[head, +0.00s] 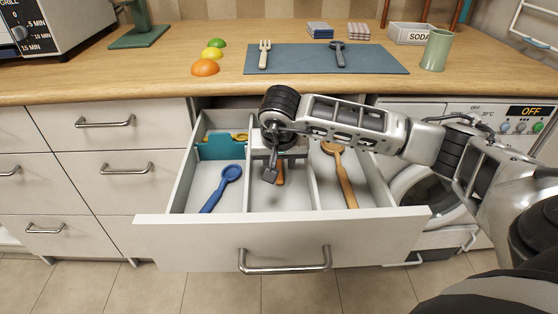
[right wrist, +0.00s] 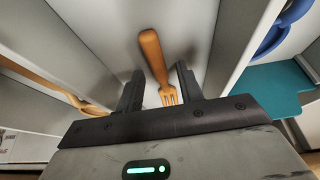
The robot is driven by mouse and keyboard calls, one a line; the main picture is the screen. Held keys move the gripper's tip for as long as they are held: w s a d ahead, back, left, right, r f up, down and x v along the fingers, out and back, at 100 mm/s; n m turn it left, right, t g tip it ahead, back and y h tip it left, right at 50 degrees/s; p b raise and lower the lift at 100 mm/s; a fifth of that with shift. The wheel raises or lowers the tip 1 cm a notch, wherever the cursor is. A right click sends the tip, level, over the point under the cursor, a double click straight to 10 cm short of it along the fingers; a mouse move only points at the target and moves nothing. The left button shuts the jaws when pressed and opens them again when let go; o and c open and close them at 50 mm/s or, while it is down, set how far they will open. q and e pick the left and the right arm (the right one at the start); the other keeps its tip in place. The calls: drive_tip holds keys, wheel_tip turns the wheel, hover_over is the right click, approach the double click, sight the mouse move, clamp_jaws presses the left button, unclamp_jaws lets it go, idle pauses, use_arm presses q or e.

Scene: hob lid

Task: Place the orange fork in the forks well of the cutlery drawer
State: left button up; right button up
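The orange fork (right wrist: 154,55) is in the middle compartment of the open cutlery drawer (head: 280,232), its handle pointing away from the gripper in the right wrist view. In the head view only a bit of orange handle (head: 281,173) shows beside the finger. My right gripper (head: 272,176) reaches down into this compartment. In the right wrist view the gripper (right wrist: 159,88) is open, with the fork's tines between its parted fingers and gaps on both sides. I cannot tell whether the fork lies fully on the drawer floor. My left gripper is not in view.
A blue spoon (head: 222,188) lies in the left compartment, in front of a teal insert (head: 221,150). A wooden spoon (head: 345,180) lies in the right compartment. Dividers stand close on both sides of the gripper. A blue mat (head: 300,60) with a pale fork (head: 264,54) lies on the worktop.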

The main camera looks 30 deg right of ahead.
drive_tip(key=shift+r, duration=0.15)
drive_tip(key=p+v, duration=0.1)
drive_tip(key=v, duration=1.1)
